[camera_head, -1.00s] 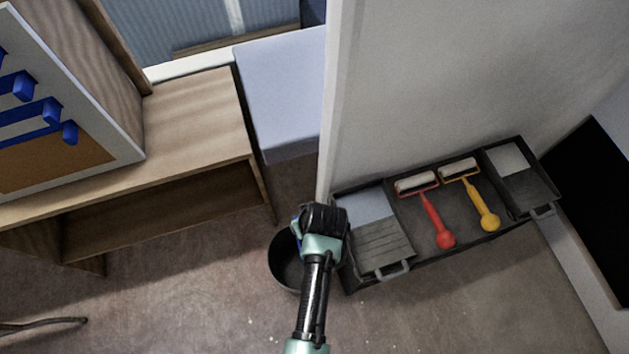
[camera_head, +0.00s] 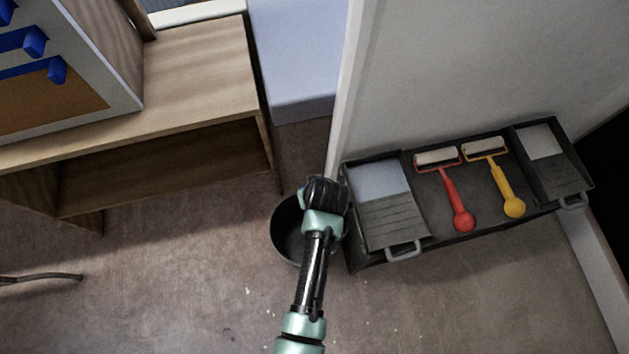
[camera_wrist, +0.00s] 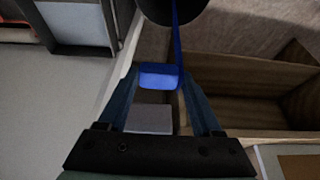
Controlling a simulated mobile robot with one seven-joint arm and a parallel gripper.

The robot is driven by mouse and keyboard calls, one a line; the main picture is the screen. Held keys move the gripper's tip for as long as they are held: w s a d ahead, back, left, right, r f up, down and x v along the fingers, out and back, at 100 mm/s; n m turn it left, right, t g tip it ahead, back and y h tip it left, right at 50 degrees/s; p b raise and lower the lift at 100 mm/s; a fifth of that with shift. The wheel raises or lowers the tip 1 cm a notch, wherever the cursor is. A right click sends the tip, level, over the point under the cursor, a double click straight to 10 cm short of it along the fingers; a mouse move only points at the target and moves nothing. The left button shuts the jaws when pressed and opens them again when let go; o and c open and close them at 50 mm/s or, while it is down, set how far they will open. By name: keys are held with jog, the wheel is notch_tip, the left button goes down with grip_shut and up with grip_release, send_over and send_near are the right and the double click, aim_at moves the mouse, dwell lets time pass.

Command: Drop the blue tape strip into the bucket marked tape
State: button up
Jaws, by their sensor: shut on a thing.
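My gripper (camera_wrist: 160,86) is shut on the blue tape strip (camera_wrist: 177,42). In the wrist view, a bright blue piece lies between the fingertips, and a narrow blue length runs from there towards the dark bucket (camera_wrist: 170,10). In the head view, the black bucket (camera_head: 287,232) stands on the floor, its right part hidden by my arm. My gripper (camera_head: 322,192) is above or close to the bucket's far right rim there; its fingers and the strip are hidden. No marking on the bucket is readable.
A dark tray (camera_head: 436,190) with a red roller (camera_head: 459,205) and a yellow roller (camera_head: 508,193) stands right of the bucket. A white wall (camera_head: 460,70) rises behind it. A wooden bench (camera_head: 190,85) bears a panel with blue strips (camera_head: 32,42). Floor in front is clear.

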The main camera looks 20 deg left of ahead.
notch_tip(320, 180, down, 22)
jog(key=b, duration=2)
jog(key=shift+r+b, duration=0.25)
jog(key=shift+b, duration=0.05)
jog(key=o, duration=1.4)
jog(key=p+v, duration=0.7)
jog(key=p, duration=0.1)
jog(key=shift+s+d+r+p, duration=0.1)
jog(key=shift+r+p, duration=0.2)
jog(key=shift+p, duration=0.05)
